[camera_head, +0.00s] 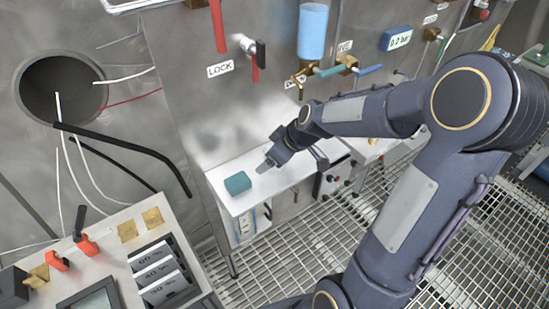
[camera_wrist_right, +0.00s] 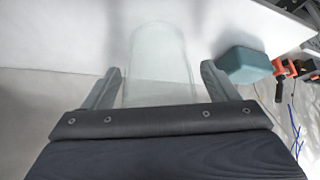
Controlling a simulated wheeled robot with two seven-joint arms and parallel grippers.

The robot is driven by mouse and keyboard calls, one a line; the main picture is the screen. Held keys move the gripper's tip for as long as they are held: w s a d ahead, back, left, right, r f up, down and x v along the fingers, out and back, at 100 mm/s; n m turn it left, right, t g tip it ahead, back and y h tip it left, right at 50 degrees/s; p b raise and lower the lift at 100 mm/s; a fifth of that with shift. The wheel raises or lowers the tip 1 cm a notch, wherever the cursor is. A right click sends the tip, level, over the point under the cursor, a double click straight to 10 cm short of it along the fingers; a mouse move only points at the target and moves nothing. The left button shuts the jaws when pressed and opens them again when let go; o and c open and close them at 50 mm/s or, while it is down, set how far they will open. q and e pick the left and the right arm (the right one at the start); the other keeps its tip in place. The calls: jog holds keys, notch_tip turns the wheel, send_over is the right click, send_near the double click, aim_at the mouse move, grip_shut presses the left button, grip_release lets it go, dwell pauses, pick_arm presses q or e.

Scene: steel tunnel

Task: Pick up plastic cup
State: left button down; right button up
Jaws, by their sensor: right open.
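The plastic cup (camera_wrist_right: 158,58) is clear and see-through. In the right wrist view it stands between the two spread fingers of my right gripper (camera_wrist_right: 160,80), with a small gap to each side; its near end is hidden behind the gripper body. In the head view my right gripper (camera_head: 266,164) reaches down to the white shelf (camera_head: 283,180), and I cannot make out the cup there. My right gripper is open. My left gripper is not in view.
A teal block (camera_head: 237,183) lies on the shelf just left of my right gripper; the right wrist view also shows it (camera_wrist_right: 245,65). A steel wall with valves and levers rises behind. A control panel (camera_head: 110,245) is at lower left, with grating floor between.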

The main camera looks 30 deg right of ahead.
jog(key=shift+w+a+f, duration=0.1)
jog(key=shift+w+f, duration=0.15)
jog(key=shift+f, duration=0.25)
jog(key=c, duration=1.1)
jog(key=shift+o, duration=0.2)
jog(key=shift+r, duration=0.1)
jog(key=shift+r, duration=0.1)
